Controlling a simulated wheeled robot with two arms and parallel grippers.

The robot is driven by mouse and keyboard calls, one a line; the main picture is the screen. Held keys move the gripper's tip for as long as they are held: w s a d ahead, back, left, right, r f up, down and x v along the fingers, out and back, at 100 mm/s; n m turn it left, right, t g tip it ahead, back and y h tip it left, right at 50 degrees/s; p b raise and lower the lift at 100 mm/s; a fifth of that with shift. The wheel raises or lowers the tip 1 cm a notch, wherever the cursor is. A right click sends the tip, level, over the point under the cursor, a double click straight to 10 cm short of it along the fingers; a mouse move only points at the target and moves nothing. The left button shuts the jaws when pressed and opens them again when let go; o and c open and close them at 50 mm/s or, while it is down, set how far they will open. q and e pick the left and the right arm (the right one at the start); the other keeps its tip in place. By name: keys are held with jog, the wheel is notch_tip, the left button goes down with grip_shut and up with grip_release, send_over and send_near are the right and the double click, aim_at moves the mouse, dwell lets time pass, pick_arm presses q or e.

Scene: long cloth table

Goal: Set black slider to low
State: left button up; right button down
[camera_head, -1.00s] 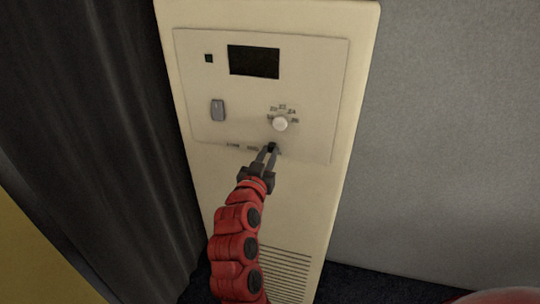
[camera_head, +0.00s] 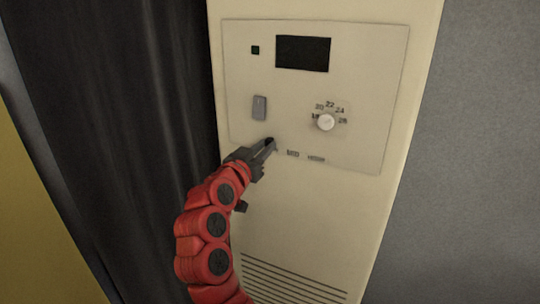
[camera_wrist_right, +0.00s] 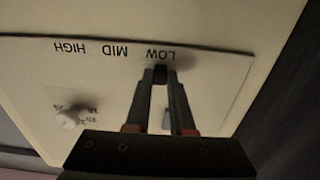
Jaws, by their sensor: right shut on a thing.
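The black slider (camera_head: 269,141) is at the left end of its row on the lower part of the cream control panel (camera_head: 370,140). My right gripper (camera_head: 268,148) is shut on it. In the right wrist view the fingertips (camera_wrist_right: 161,76) hold the dark slider (camera_wrist_right: 160,74) right at the LOW label (camera_wrist_right: 160,55); that picture is upside down. The MID label (camera_wrist_right: 115,50) and HIGH label (camera_wrist_right: 70,47) are clear of the fingers. In the head view the fingers hide the LOW label. My left gripper is not in view.
The panel also carries a white round dial (camera_head: 326,122) with numbers, a grey rocker switch (camera_head: 259,107), a dark screen (camera_head: 303,53) and a small black square (camera_head: 255,50). A dark curtain (camera_head: 110,120) hangs at the left; a grey wall (camera_head: 480,150) is at the right.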

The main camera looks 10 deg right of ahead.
jog(key=shift+a, duration=0.15)
jog(key=c, duration=0.8)
grip_release()
jog(key=shift+w, duration=0.15)
jog(key=shift+o, duration=0.2)
jog(key=b+v, duration=0.1)
jog(key=v, duration=1.1)
